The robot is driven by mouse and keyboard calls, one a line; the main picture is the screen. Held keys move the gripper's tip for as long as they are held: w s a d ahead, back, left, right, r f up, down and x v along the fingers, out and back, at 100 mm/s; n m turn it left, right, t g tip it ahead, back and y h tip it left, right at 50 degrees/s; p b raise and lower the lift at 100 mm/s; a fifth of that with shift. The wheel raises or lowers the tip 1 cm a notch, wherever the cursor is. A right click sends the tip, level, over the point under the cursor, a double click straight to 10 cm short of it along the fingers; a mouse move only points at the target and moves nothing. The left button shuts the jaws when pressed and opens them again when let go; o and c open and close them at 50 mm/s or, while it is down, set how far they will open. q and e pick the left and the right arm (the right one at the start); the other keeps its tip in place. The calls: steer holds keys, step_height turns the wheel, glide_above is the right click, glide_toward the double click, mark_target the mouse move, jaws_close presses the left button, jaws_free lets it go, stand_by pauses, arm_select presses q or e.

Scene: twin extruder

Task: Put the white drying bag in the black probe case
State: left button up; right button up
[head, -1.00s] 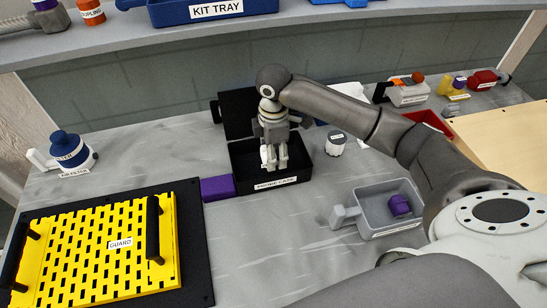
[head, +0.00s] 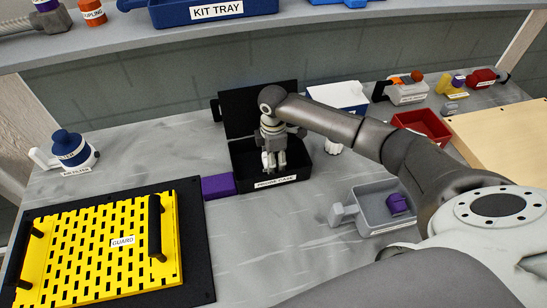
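The black probe case (head: 298,172) stands open in the middle of the bench, its lid (head: 240,112) tilted up at the back. My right gripper (head: 273,164) reaches down into the case, pointing downward, with its fingertips low inside. A small white patch, perhaps the drying bag, shows at the fingers. The fingers cover most of that spot, so I cannot tell whether they grip it or stand beside it. My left gripper is not in view.
A purple block (head: 218,186) sits just left of the case. A grey bin (head: 375,218) with a purple piece stands at front right. The yellow guard (head: 95,250) lies front left. A white-topped box (head: 338,96) and red tray (head: 424,124) are behind right.

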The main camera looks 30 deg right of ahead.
steer(key=o, duration=1)
steer(key=shift+f, duration=0.15)
step_height(320, 180, up, 12)
steer(key=shift+r+b, duration=0.2)
steer(key=shift+b, duration=0.65)
